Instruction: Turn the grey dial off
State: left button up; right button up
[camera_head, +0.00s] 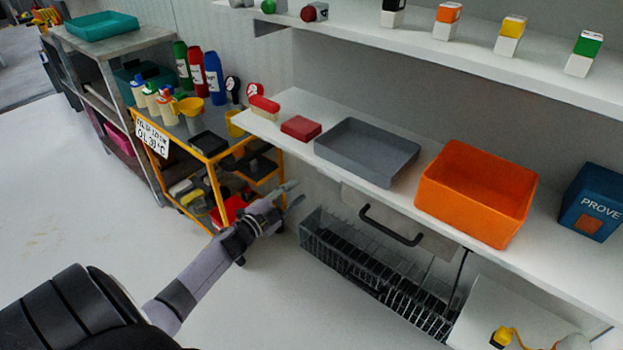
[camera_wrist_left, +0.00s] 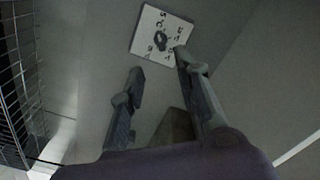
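The dial (camera_wrist_left: 160,40) shows in the left wrist view as a small dark grey knob. It is on a white square plate (camera_wrist_left: 176,24) with dark markings around it, fixed to a grey surface. The markings are too small to read, so I cannot tell the dial's setting. My left gripper (camera_wrist_left: 160,62) is open, its two fingers pointing toward the plate, with nothing between them. It appears apart from the dial. In the head view my left gripper (camera_head: 291,194) is beside the shelf unit, below the lower shelf. The dial is not visible there. My right gripper is not in view.
The lower shelf above my left gripper holds a grey tray (camera_head: 367,150), an orange bin (camera_head: 477,190) and a red box (camera_head: 301,128). A dark wire basket (camera_head: 375,272) is below. A yellow-framed cart (camera_head: 214,190) stands left of the gripper. Open floor lies at left.

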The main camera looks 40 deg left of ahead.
pick_arm(q)
jog(key=shift+d, duration=0.1)
